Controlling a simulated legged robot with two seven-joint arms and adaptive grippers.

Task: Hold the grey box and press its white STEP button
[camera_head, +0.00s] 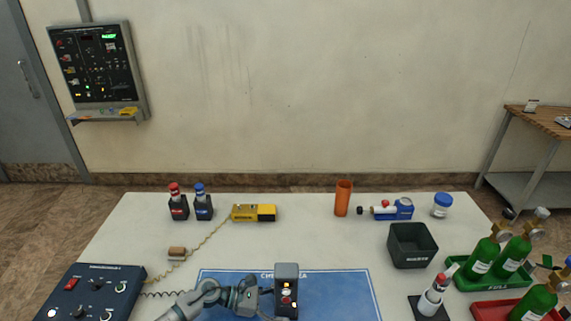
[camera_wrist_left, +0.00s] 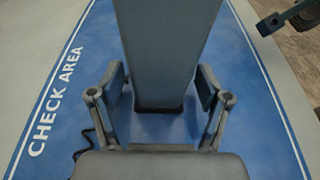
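The grey box (camera_head: 286,272) stands upright on the blue mat in the head view, a red light and several small buttons on its front. Which one is the white STEP button is too small to read. My left gripper (camera_head: 262,293) is at the box's left side. In the left wrist view the plain side of the box (camera_wrist_left: 166,50) rises between the fingers of my left gripper (camera_wrist_left: 163,85), one on each side and very close. Whether both pads touch it is unclear.
The blue mat (camera_head: 225,274) lies on the white table. A dark control console (camera_head: 95,290) with a coiled cord is at the left. Bottles, a yellow device (camera_head: 253,212) and an orange cup (camera_head: 343,198) stand behind. A dark bin (camera_head: 412,245) and green cylinders (camera_head: 482,257) are at the right.

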